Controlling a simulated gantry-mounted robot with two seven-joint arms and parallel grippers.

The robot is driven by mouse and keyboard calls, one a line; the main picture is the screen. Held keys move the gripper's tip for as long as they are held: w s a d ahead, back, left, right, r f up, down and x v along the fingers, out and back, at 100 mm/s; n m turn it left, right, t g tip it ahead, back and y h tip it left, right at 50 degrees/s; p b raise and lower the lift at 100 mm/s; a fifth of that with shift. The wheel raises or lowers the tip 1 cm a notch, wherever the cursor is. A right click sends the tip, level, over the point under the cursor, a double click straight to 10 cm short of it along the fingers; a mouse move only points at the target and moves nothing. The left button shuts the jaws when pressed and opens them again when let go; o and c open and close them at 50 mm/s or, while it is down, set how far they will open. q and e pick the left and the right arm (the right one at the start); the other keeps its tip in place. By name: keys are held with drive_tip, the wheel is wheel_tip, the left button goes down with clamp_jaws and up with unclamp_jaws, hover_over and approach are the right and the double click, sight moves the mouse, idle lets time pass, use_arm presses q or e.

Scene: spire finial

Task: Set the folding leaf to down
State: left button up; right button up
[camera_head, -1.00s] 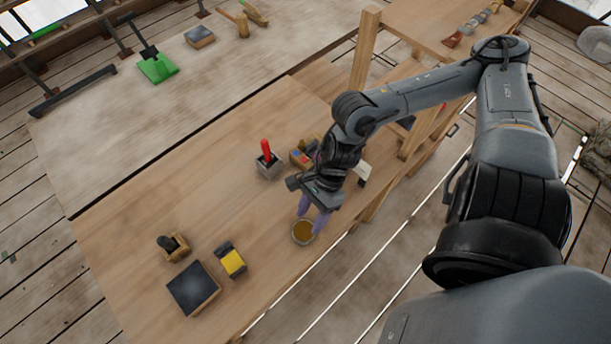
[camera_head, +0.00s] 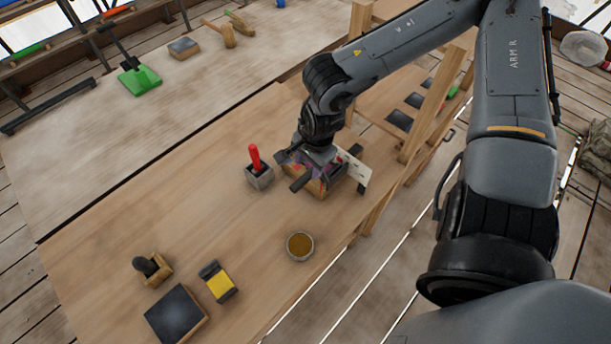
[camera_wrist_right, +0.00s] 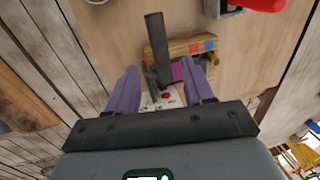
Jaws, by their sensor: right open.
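My right gripper (camera_head: 317,172) is over a small wooden box (camera_head: 322,190) on the workbench and hides much of it. In the right wrist view, its two purple fingers (camera_wrist_right: 163,92) are apart, with nothing held between them. A dark upright bar (camera_wrist_right: 156,45) rises beyond the fingers, in front of the box with coloured squares (camera_wrist_right: 192,46). A white plate with a red dot (camera_wrist_right: 165,98) shows between the fingers; it also shows beside the gripper in the head view (camera_head: 356,172). I cannot tell which part is the folding leaf. My left gripper is not in view.
A red-handled tool in a grey holder (camera_head: 257,172) stands just left of the gripper. A round bowl (camera_head: 300,246), a yellow-topped block (camera_head: 218,283) and a dark square block (camera_head: 176,316) are nearer. The bench between them is clear. A wooden post (camera_head: 432,105) stands at right.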

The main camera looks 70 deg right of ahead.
sight(305, 177)
drive_tip(key=shift+w+d+f+b, duration=0.1)
drive_tip(key=shift+w+f+b, duration=0.1)
drive_tip(key=shift+f, duration=0.95)
drive_tip(key=shift+w+d+f+b, duration=0.1)
drive_tip(key=shift+w+f+b, duration=0.1)
drive_tip(key=shift+f, duration=1)
drive_tip(key=shift+w+f+b, duration=0.15)
drive_tip(key=shift+f+b, duration=0.05)
drive_tip(key=shift+f, duration=0.95)
clamp_jaws()
